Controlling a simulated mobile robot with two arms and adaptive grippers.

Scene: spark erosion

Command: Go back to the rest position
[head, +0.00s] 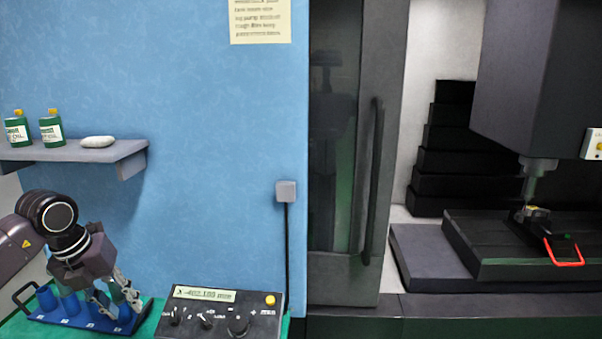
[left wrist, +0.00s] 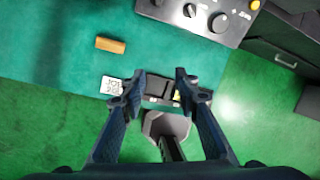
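My left gripper (head: 116,302) hangs low at the left in the head view, in front of the blue tray (head: 42,318) with its blue holders. In the left wrist view, its two fingers (left wrist: 153,92) are spread apart with a gap between them. A grey and black object (left wrist: 166,125) shows between and below the fingertips. The fingers do not look closed on it, and its distance is hard to judge. My right gripper is in neither view.
A control box (head: 218,312) with a display and knobs stands right of the gripper. A shelf (head: 75,152) with green bottles and a pale stone (head: 97,142) juts out above. An orange block (left wrist: 110,45) and a white label (left wrist: 110,86) lie on the green mat.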

